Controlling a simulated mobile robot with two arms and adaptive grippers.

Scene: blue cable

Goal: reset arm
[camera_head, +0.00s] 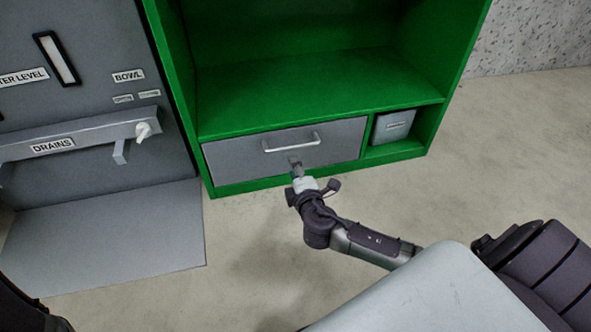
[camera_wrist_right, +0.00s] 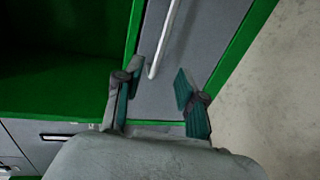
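My right gripper (camera_head: 296,164) reaches in from the lower right in the head view, in front of the grey drawer (camera_head: 225,154) and just below its light bar handle (camera_head: 291,142). In the right wrist view, the two fingers of the right gripper (camera_wrist_right: 160,72) stand apart with nothing held. The near end of the handle (camera_wrist_right: 165,38) shows between the fingertips in that view. I cannot tell the exact gap to it. The drawer looks shut. My left gripper is in neither view. No blue cable shows.
The green cabinet (camera_head: 300,92) has an empty open shelf above the drawer. A small grey box (camera_head: 394,126) sits in the right lower compartment. A grey panel with a drains bar (camera_head: 85,140) stands at left. The floor (camera_head: 480,170) at right is clear.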

